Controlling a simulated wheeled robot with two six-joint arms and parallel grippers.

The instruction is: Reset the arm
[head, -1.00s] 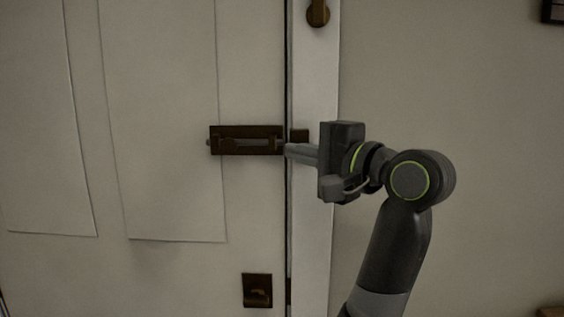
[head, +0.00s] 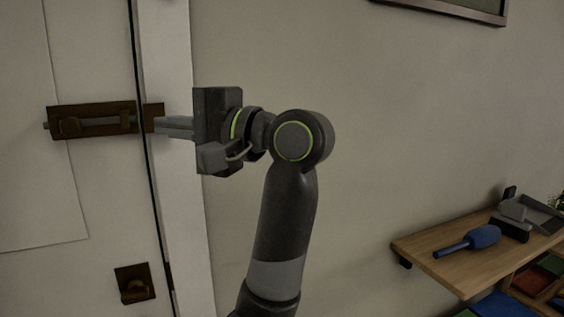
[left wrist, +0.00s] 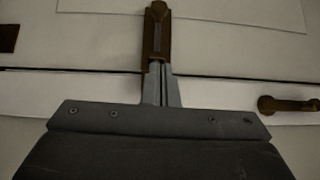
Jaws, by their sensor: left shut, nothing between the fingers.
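My left gripper (head: 160,124) is shut and empty. Its fingertips point left at the right end of the dark brass door bolt (head: 95,119), by the catch on the white frame. It also shows in the left wrist view (left wrist: 160,70), with the bolt (left wrist: 157,32) straight beyond the fingertips. I cannot tell whether the fingertips touch the catch. My right gripper is in neither view.
A brass latch (head: 135,284) sits lower on the door. A wooden shelf (head: 425,250) at lower right carries a blue brush-like object (head: 470,241) and grey items. A framed picture (head: 450,8) hangs at the top. The wall between arm and shelf is bare.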

